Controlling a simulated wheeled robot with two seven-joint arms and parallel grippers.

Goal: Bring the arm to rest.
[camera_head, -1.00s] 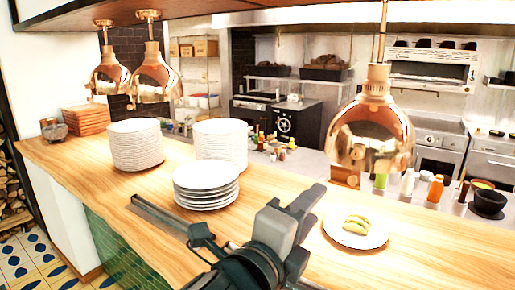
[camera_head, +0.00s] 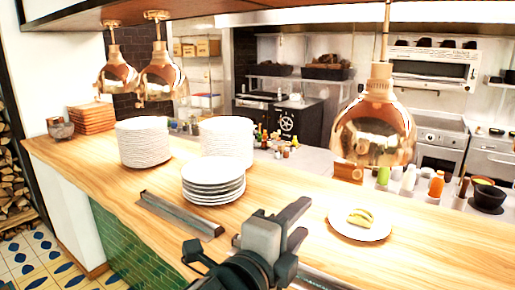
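My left gripper (camera_head: 287,222) shows at the lower middle of the head view, above the front part of the wooden counter (camera_head: 100,170). Its dark fingers reach up and to the right, and I cannot make out whether there is a gap between them. No object shows in it. It is in front of a short stack of white plates (camera_head: 213,182) and to the left of a white plate with food (camera_head: 360,221). My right gripper is outside the view.
A metal rail (camera_head: 180,214) lies on the counter left of my gripper. Two tall plate stacks (camera_head: 142,143) (camera_head: 227,140) stand farther back. Copper lamps (camera_head: 373,130) (camera_head: 160,75) hang over the counter. Bottles (camera_head: 436,184) and a black bowl (camera_head: 488,197) stand beyond it at right.

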